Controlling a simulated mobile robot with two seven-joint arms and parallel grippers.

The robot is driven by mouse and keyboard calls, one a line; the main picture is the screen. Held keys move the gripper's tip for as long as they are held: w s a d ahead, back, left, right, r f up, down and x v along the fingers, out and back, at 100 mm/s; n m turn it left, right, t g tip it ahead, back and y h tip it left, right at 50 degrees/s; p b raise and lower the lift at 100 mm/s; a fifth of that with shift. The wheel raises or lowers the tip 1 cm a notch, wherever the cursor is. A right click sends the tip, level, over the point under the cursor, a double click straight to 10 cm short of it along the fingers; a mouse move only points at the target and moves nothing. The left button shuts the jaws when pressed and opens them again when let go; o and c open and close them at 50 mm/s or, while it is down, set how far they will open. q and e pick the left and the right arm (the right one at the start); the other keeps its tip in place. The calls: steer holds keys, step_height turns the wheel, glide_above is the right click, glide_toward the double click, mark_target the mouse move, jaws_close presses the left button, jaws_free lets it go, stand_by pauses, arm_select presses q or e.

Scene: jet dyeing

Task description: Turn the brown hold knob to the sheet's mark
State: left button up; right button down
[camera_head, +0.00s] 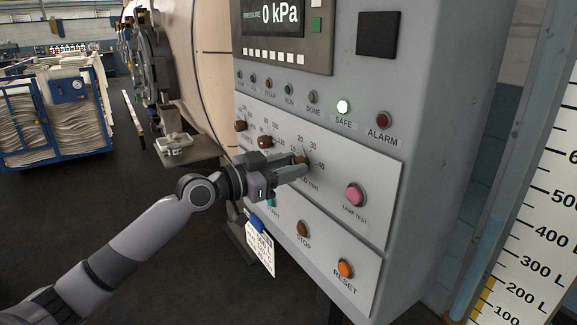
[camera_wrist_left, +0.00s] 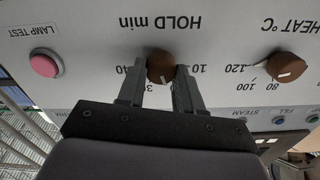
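The brown hold knob (camera_head: 301,160) is on the grey panel's sloped face, under its minute scale. It also shows in the left wrist view (camera_wrist_left: 160,67), beside the upside-down words "HOLD min". A short pale pointer line on it points toward the scale, roughly near 30; the exact reading is partly hidden. My left gripper (camera_head: 298,166) has its fingers on either side of the knob, seemingly in contact with it. A white sheet (camera_head: 261,252) with a blue clip hangs below the panel; its writing is too small to read. My right gripper is not in view.
Two more brown knobs (camera_head: 264,142) sit to the left, one being the heat knob (camera_wrist_left: 288,67). A pink lamp test button (camera_head: 355,194), a stop button (camera_head: 303,229) and an orange reset button (camera_head: 345,268) are close by.

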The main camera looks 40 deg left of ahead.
arm_select(q)
steer(key=shift+n, duration=0.7)
steer(key=o, duration=1)
steer(key=shift+o, duration=0.2)
steer(key=b+v, duration=0.2)
steer(key=v, duration=0.5)
steer(key=shift+b, duration=0.35)
steer(key=shift+f, duration=0.1)
